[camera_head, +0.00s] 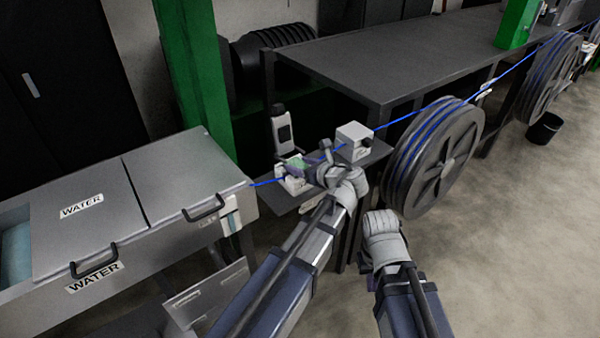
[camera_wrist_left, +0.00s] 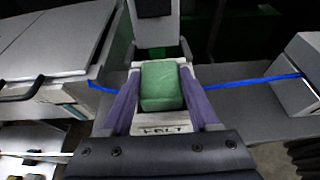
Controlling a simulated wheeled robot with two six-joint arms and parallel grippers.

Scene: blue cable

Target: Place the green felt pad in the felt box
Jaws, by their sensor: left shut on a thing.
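The green felt pad (camera_wrist_left: 162,86) is between the purple fingers of my left gripper (camera_wrist_left: 163,96), which is shut on it. In the head view the pad (camera_head: 297,165) and the left gripper (camera_head: 300,168) are at the small stand beside the cable. The white felt box (camera_wrist_left: 160,128), marked FELT, shows below and around the pad in the wrist view, and its white body (camera_head: 293,185) shows in the head view. How deep the pad sits in it I cannot tell. My right gripper (camera_head: 382,226) is right of the left arm; its fingers are not discernible.
The blue cable (camera_head: 264,183) runs past the box from the water tank (camera_head: 150,190) to the large reel (camera_head: 440,155). A white box (camera_head: 352,136) stands to the right, and a white and black device (camera_head: 282,130) stands behind. A green post (camera_head: 195,75) rises at left.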

